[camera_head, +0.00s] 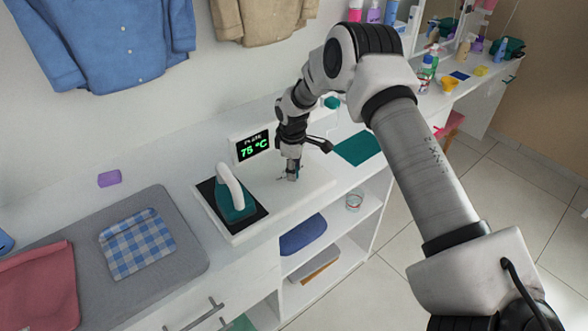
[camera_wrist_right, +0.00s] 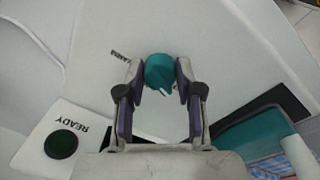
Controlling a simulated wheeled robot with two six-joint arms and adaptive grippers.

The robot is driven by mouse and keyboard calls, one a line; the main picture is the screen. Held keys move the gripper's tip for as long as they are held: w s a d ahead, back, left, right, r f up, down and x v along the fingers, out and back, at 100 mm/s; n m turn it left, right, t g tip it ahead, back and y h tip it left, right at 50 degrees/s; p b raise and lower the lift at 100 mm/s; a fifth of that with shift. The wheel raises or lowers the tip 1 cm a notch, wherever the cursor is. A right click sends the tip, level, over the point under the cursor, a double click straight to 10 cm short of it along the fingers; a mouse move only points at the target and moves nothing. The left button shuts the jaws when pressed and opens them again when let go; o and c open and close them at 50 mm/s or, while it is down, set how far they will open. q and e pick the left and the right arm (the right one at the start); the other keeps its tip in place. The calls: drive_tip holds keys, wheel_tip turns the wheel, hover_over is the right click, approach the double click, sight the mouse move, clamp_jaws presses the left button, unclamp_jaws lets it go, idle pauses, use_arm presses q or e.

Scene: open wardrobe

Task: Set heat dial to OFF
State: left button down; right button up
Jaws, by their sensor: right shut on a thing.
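The heat dial (camera_wrist_right: 160,72) is a round teal knob with a white pointer line, seen between my right fingertips in the wrist view. A printed label sits at its upper left, partly hidden and not clearly legible. My right gripper (camera_head: 291,174) reaches down to the white panel beside the iron in the head view, and its fingers are shut on the dial. It also shows in the wrist view (camera_wrist_right: 159,82). In the head view the gripper hides the dial. A display (camera_head: 254,146) behind reads 75 °C in green. My left gripper is out of view.
A teal iron (camera_head: 236,204) with a white handle stands on a dark plate left of the gripper. A dark green round lamp (camera_wrist_right: 61,144) is marked READY. A teal mat (camera_head: 357,147) lies to the right. A checked cloth (camera_head: 137,245) lies on a grey pad.

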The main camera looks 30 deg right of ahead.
drive_tip(key=shift+s+a+f, duration=0.1)
drive_tip(key=shift+s+f, duration=0.1)
drive_tip(key=shift+f, duration=0.05)
drive_tip(key=o, duration=1.2)
drive_tip(key=shift+w, duration=0.15)
drive_tip(key=shift+c, duration=0.2)
drive_tip(key=shift+r, duration=0.1)
wheel_tip(320, 180, up, 12)
drive_tip(key=shift+a, duration=0.3)
